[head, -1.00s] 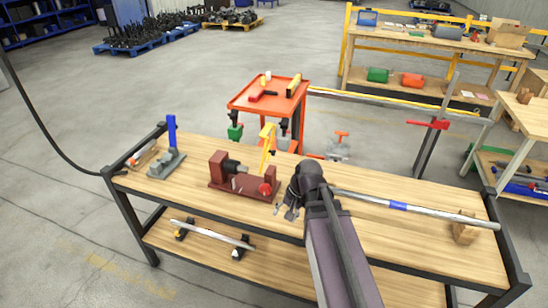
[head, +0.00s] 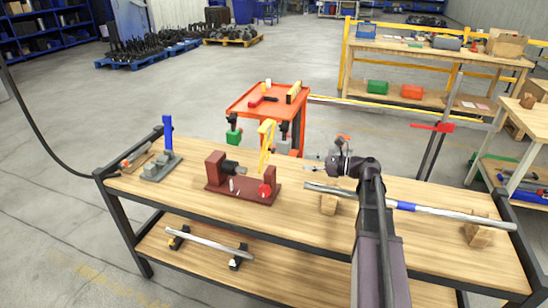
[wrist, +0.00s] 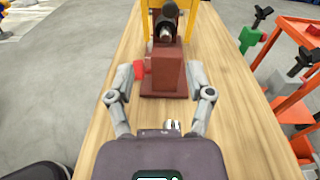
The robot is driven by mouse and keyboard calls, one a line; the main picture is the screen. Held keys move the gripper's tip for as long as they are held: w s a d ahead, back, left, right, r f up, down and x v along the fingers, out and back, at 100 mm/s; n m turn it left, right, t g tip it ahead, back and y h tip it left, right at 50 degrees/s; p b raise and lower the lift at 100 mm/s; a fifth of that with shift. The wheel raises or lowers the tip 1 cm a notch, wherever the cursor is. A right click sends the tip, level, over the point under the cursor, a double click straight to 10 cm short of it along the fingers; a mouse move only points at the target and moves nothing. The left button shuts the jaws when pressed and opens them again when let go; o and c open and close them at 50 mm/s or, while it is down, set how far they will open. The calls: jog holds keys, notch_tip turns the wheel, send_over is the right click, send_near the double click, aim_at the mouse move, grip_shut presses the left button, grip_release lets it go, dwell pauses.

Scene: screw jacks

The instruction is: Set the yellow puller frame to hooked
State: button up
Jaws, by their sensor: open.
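The yellow puller frame (head: 266,141) stands up at the back of the dark red screw jack stand (head: 228,190) on the bench, leaning slightly. In the wrist view, parts of the yellow frame (wrist: 190,20) show at the top, on both sides of the dark screw end. Whether it is hooked on anything is unclear. The stand's end block (wrist: 163,72) lies ahead of my fingers, with a red knob (wrist: 139,70) on its left. My gripper (head: 326,163) is open and empty, above the bench right of the stand, pointing left towards it.
A long metal bar with a blue band (head: 405,206) lies on wooden blocks (head: 478,229) at right. A grey fixture with a blue handle (head: 168,135) stands at left. An orange tool cart (head: 250,103) stands behind the bench.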

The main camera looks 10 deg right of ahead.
aim_at(273, 151)
jog(key=shift+w+d+r+m+t+y, duration=0.15)
jog(key=shift+d+r+m, duration=0.1)
jog(key=shift+d, duration=0.15)
jog(key=shift+w+d+r+m+t+y, duration=0.1)
jog(key=shift+d+r+m+t+y, duration=0.05)
jog(key=shift+d+m, duration=0.15)
jog(key=shift+a, duration=0.1)
jog(key=shift+x, duration=6.85)
grip_shut()
